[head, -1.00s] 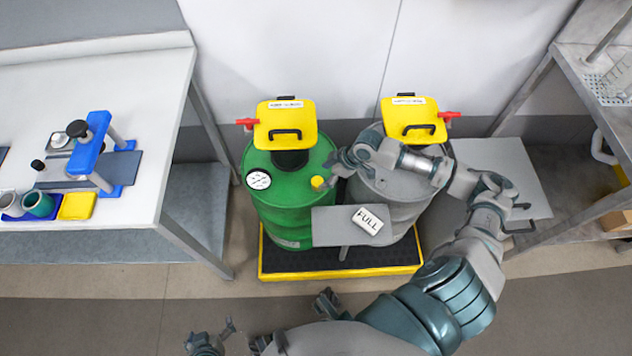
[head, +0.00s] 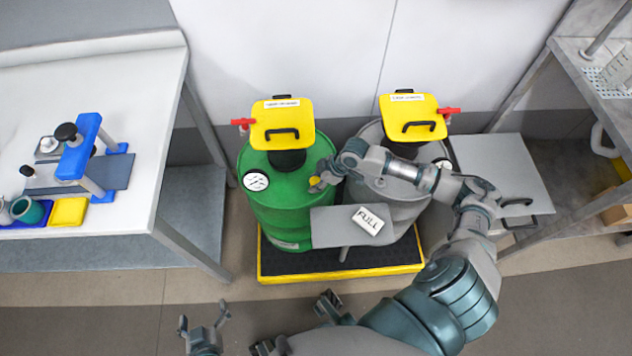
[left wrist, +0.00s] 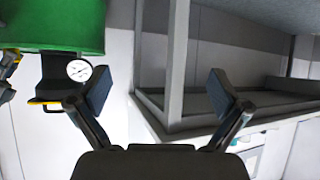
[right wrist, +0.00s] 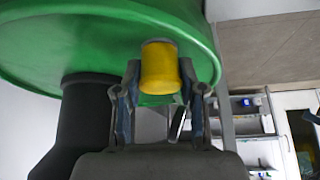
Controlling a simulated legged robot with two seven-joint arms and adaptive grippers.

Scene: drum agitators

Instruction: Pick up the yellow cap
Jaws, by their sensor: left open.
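The yellow cap (head: 314,182) is a small cylinder on the top of the green drum (head: 285,215), at its right side. My right gripper (head: 321,180) is at the cap. In the right wrist view the cap (right wrist: 160,68) lies between the two fingers (right wrist: 160,80), which are close to its sides. I cannot tell whether both fingers press on it. My left gripper (head: 204,314) is low in the head view, away from the drums, and its fingers (left wrist: 158,88) are wide apart and empty in the left wrist view.
A grey drum (head: 395,200) stands beside the green one on a yellow-edged black pallet (head: 340,272). Yellow agitator covers (head: 283,116) rise above both drums. A shelf with a FULL sign (head: 367,220) is in front. A white workbench (head: 110,100) is at the left.

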